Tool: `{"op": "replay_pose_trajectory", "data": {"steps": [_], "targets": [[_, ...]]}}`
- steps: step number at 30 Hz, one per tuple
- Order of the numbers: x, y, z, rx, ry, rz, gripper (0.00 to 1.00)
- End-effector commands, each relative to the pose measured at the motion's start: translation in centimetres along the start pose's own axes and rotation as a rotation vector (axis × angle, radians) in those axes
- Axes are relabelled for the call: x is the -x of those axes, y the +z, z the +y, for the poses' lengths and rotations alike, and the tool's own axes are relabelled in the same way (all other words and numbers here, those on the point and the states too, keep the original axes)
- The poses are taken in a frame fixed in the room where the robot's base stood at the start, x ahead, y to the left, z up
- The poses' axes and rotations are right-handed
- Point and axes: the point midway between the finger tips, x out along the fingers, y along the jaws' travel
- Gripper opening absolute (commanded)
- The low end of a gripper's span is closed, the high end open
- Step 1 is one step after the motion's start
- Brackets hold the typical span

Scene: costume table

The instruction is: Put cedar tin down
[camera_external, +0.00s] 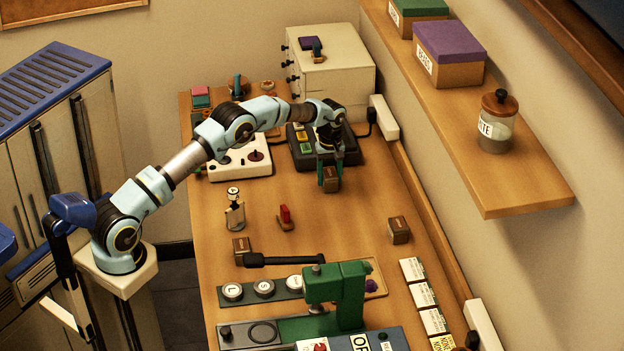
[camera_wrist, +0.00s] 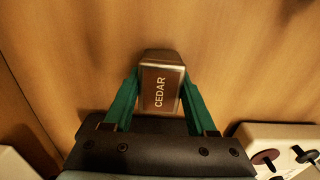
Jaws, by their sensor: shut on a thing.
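The cedar tin (camera_wrist: 160,92) is a small brown block-shaped tin with "CEDAR" in pale letters on its face. It sits between the green fingers of my gripper (camera_wrist: 158,102), which is shut on it. In the external view the tin (camera_external: 332,183) is at my gripper (camera_external: 329,178), over the back middle of the wooden table (camera_external: 340,222). I cannot tell whether its bottom touches the table. Two similar brown tins stand apart on the table, one at the left (camera_external: 241,249) and one at the right (camera_external: 399,230); their labels are too small to read.
A black box with coloured buttons (camera_external: 350,153) and a white joystick box (camera_external: 238,163) stand just behind. A small bottle (camera_external: 234,212), a red-topped item (camera_external: 285,217) and a green press (camera_external: 338,290) are nearer. Bare table lies between the gripper and the right tin.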

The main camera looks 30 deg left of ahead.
Motion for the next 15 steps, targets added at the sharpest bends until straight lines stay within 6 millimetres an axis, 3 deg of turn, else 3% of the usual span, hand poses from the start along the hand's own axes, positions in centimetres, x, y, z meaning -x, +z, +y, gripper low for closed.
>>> {"op": "replay_pose_trajectory", "data": {"steps": [11, 12, 15], "targets": [[-0.45, -0.02, 0.07, 0.000, 0.003, 0.001, 0.00], [-0.33, -0.02, 0.07, 0.000, 0.003, 0.001, 0.61], [-0.32, -0.01, 0.07, -0.001, 0.002, 0.001, 0.73]]}}
